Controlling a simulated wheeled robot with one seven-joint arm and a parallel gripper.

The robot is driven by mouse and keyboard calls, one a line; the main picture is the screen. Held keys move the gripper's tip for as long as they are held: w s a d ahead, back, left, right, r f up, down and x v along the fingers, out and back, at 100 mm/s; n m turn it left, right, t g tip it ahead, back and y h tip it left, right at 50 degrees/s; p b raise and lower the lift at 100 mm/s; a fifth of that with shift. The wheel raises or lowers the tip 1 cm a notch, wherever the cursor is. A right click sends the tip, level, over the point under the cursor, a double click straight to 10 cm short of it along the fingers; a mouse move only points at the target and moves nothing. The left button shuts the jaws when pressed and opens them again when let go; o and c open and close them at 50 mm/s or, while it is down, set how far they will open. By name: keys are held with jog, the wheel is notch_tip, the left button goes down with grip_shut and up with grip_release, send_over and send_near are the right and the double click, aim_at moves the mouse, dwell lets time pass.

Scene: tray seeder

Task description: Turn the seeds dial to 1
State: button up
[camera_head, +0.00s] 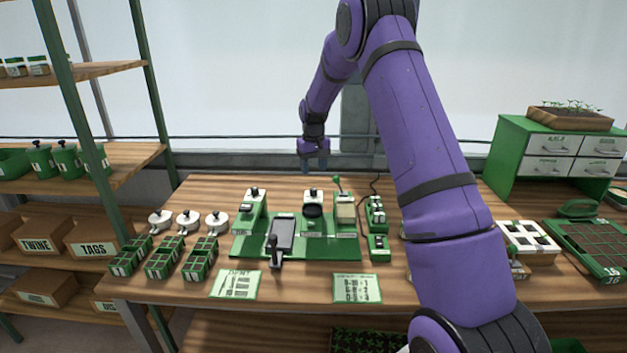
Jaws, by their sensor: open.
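The tray seeder is a machine on a green base plate (345,250) in the middle of the wooden bench. A green post with a black knob (253,192) stands at its left. A white-topped unit with a dark round part (313,210) stands in its middle, and a cream block with a green lever (345,205) at its right. The labels are too small to read, so I cannot tell which part is the seeds dial or its setting. My gripper (314,165) hangs open and empty, pointing down, above and behind the machine, apart from it.
Green cell trays (165,258) and several white lidded pots (188,221) stand left of the machine. Small green units (377,212) stand close on its right. Two cards (357,289) lie at the front. A drawer cabinet (510,150) and a large tray (585,247) are at right.

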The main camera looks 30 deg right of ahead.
jog(key=shift+r, duration=1.2)
jog(key=s+a+r+t, duration=0.1)
jog(key=s+a+r, duration=0.5)
jog(key=s+r, duration=0.35)
jog(key=s+a+r+t, duration=0.1)
jog(key=s+a+r, duration=0.4)
jog(key=s+r, duration=0.45)
jog(key=s+a+r+t, duration=0.1)
jog(key=s+a, duration=0.2)
jog(key=s, duration=1)
jog(key=s+a+r+n+t, duration=0.1)
jog(key=s+a, duration=0.3)
jog(key=s, duration=0.9)
jog(key=shift+a+r+t, duration=0.2)
jog(key=shift+r+t, duration=0.05)
jog(key=shift+t, duration=0.35)
